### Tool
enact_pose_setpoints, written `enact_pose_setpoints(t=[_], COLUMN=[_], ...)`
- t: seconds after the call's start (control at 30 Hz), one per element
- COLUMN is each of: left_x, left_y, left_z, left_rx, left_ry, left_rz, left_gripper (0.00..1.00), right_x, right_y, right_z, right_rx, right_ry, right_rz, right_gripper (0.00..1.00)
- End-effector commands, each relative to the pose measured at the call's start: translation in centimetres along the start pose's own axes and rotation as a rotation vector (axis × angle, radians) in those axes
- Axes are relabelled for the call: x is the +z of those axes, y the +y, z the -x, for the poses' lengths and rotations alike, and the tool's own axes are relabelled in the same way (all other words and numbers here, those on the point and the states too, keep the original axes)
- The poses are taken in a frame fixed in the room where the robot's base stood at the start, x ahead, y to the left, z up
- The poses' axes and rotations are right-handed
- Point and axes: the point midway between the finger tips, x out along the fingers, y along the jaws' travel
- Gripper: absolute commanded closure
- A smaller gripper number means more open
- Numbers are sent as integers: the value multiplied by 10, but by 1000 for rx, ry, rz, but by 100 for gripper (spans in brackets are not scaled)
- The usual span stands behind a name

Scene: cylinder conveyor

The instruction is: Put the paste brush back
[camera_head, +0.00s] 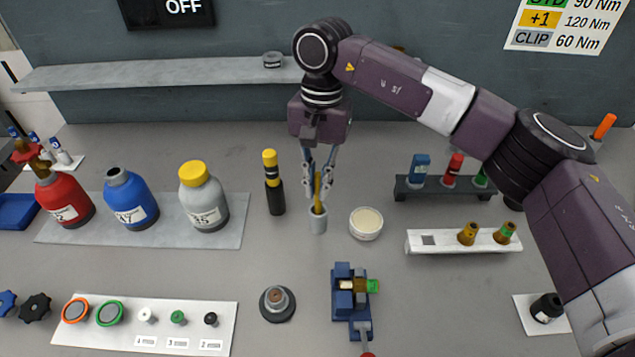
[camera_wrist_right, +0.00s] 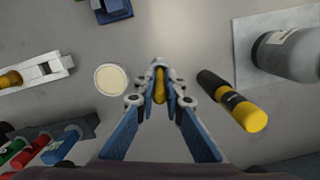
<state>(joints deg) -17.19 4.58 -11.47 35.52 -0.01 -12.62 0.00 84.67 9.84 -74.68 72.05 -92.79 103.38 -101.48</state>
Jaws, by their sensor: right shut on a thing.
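The paste brush (camera_head: 317,190), with a yellow handle, stands upright with its lower end in a small grey cup (camera_head: 318,221). My right gripper (camera_head: 317,177) points down from above and is shut on the handle. In the right wrist view the brush handle (camera_wrist_right: 160,86) sits between the fingertips (camera_wrist_right: 161,92), and the cup is largely hidden beneath. An open tub of pale paste (camera_head: 366,223) stands just right of the cup; it also shows in the wrist view (camera_wrist_right: 111,80). My left gripper is not in view.
A black and yellow tool (camera_head: 273,183) stands left of the cup. A blue clamp fixture (camera_head: 350,300) is in front. Bottles on a grey mat (camera_head: 226,236) are at left. A dark rack (camera_head: 410,192) and a white rack (camera_head: 425,245) are at right.

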Motion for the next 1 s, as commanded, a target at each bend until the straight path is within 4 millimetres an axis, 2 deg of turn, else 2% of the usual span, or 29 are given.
enact_pose_setpoints(t=[0.2,0.23,0.4,0.73,1.0], left_x=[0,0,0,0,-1], left_y=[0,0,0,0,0], left_z=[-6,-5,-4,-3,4], left_rx=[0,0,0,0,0], left_ry=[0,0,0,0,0], left_rz=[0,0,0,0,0], left_gripper=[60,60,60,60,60], right_x=[-1,-1,-1,0,1], right_y=[0,0,0,0,0], right_z=[-7,-6,-5,-4,13], right_rx=[0,0,0,-1,-1], right_ry=[0,0,0,0,1], right_rz=[0,0,0,0,0], right_gripper=[100,88,70,70,70])
